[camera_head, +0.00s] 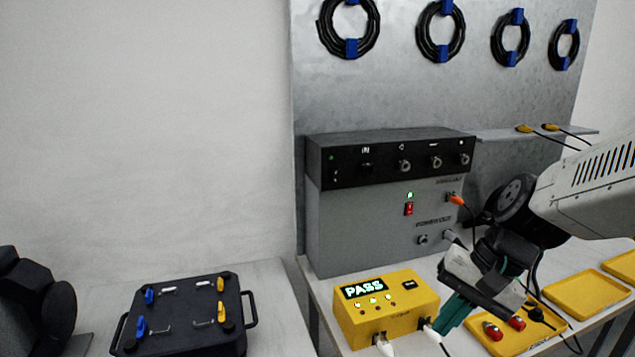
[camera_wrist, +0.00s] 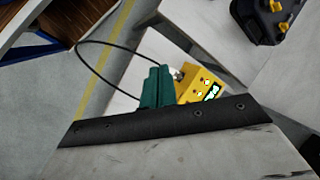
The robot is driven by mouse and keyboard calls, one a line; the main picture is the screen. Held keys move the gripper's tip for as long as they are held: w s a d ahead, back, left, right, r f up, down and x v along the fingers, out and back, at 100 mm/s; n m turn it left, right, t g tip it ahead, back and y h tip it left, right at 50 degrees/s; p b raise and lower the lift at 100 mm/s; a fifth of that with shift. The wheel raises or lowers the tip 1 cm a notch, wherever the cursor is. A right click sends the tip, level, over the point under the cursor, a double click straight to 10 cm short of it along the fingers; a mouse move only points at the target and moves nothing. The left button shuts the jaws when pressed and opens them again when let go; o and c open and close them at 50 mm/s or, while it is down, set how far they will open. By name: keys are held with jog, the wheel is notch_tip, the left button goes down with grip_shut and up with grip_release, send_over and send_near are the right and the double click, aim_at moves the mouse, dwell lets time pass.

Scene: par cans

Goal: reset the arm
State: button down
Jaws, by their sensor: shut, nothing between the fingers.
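My gripper (camera_head: 455,312) has green fingers that are closed together with nothing between them. In the head view it is at the lower right, tilted down, just right of the yellow tester box (camera_head: 388,305). The tester's display reads PASS, and cables are plugged into its front side. In the wrist view the green fingertips (camera_wrist: 157,86) are pressed together, with the yellow tester (camera_wrist: 203,88) just beyond them to the right. My arm reaches in from the right edge of the head view and covers part of the bench.
A grey control unit (camera_head: 375,225) stands behind the tester. A yellow tray (camera_head: 535,345) with connectors lies at the lower right, and another yellow tray (camera_head: 587,294) lies beyond it. A black case (camera_head: 185,315) sits on the left table. Coiled cables (camera_head: 440,30) hang on the metal panel.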

jog(key=s+d+r+n+h, duration=0.2)
jog(key=s+d, duration=0.1)
jog(key=s, duration=0.3)
jog(key=s+d+r+n+t+h, duration=0.1)
jog(key=s+d+r+n+h, duration=0.1)
jog(key=s, duration=0.5)
jog(key=shift+d+r+n+h, duration=0.4)
jog(key=shift+d+r+h, duration=0.1)
jog(key=shift+d+r, duration=0.3)
